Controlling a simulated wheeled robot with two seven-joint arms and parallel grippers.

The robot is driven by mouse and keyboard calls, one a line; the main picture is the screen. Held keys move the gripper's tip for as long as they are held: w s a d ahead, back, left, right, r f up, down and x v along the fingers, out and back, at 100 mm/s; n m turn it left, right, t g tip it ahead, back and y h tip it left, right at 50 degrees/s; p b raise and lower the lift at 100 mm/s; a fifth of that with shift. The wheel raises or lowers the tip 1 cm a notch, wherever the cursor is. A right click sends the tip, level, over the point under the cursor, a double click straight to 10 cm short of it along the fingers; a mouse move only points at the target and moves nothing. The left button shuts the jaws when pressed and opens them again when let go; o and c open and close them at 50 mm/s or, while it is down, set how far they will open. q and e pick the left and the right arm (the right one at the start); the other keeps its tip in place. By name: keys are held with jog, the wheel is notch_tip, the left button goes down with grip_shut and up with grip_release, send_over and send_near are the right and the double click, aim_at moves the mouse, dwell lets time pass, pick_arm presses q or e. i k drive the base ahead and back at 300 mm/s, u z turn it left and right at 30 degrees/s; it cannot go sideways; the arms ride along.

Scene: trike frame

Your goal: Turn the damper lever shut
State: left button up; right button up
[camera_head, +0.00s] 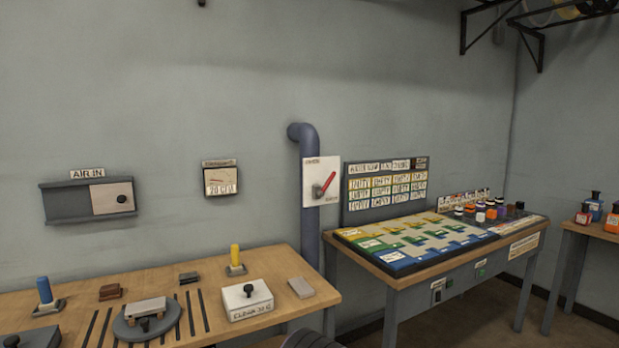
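The damper lever (327,184) is a red bar on a dark pivot. It sits on a white plate (313,169) in front of a blue-grey pipe (309,235) on the wall. The lever slants from its pivot at the lower left up to the right. The plate has small lettering at the top and near the bottom, too small to read surely. Neither of my grippers shows in this view, and nothing touches the lever.
A wooden bench (205,272) with blocks, a turntable (147,320) and a white box (247,299) stands at the left. A second table (407,281) with a coloured board stands right of the pipe. A gauge (220,181) and an AIR IN slide (68,201) are on the wall.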

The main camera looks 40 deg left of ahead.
aim_at(321, 192)
jog(key=u, duration=0.65)
jog(key=i, duration=0.75)
jog(key=u, duration=0.9)
